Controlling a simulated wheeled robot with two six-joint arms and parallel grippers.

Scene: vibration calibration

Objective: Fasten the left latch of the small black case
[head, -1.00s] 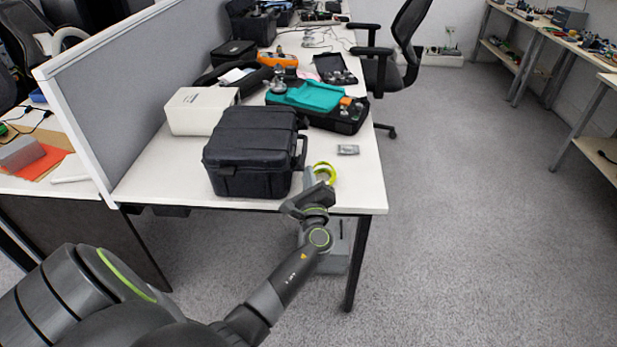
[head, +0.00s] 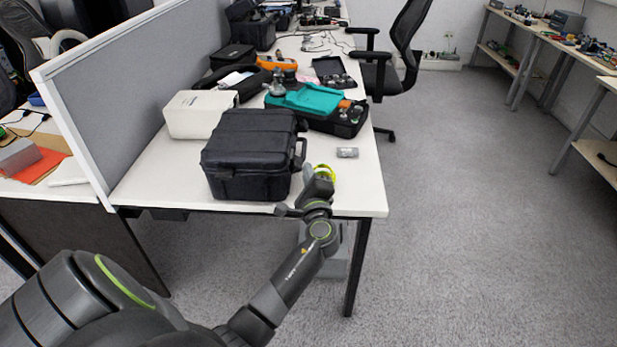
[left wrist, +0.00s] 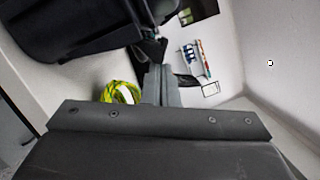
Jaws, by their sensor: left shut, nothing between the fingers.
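The small black case (head: 250,155) stands with its lid down near the front edge of the white table. Its handle (head: 301,153) sticks out on the right side. I cannot make out the left latch or its state. My left gripper (head: 321,180) is at the table's front edge, just right of the case, shut and empty. In the left wrist view, the case (left wrist: 65,28) fills the upper left and my shut fingers (left wrist: 158,82) point up past its edge. I cannot tell if they touch it. My right gripper is not in view.
A yellow-green ring (head: 326,169) lies right behind my left gripper. A small grey block (head: 347,152) lies farther back. A white box (head: 199,113) and a teal-topped tray (head: 340,120) stand behind the case. A grey partition (head: 130,95) borders the table's left. The front right table corner is clear.

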